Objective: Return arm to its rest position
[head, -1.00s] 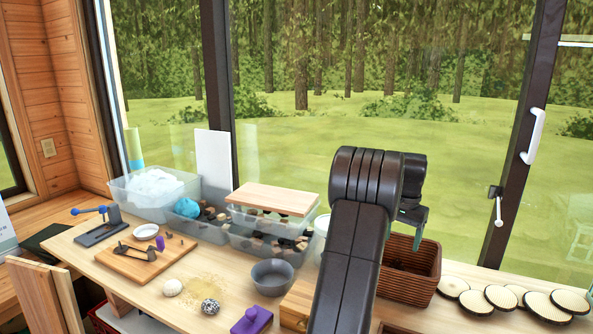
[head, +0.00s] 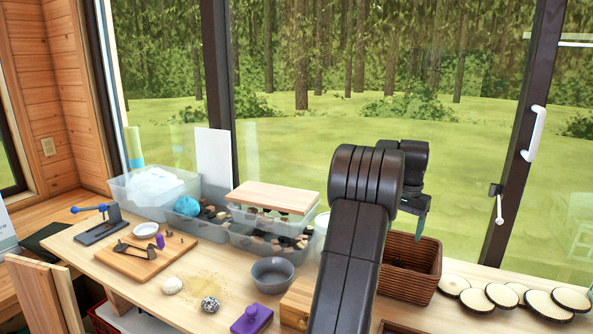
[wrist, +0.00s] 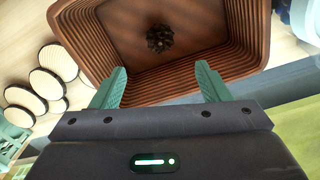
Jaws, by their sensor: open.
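My arm rises at the middle right of the head view. My gripper (head: 421,222) hangs from its end over the brown ribbed basket (head: 408,270). In the wrist view my gripper (wrist: 160,88) shows two green fingers spread wide apart with nothing between them. The basket (wrist: 245,40) lies beyond the fingertips in that view. A dark, knobbly round object, like a pine cone (wrist: 159,39), rests inside the basket. It is hidden in the head view.
Several wood slices (head: 503,296) lie right of the basket. Left of my arm are a grey bowl (head: 272,275), a purple block (head: 252,319), clear bins (head: 270,241) with a board (head: 272,196) on top, and a cutting board (head: 150,262). The window stands behind the table.

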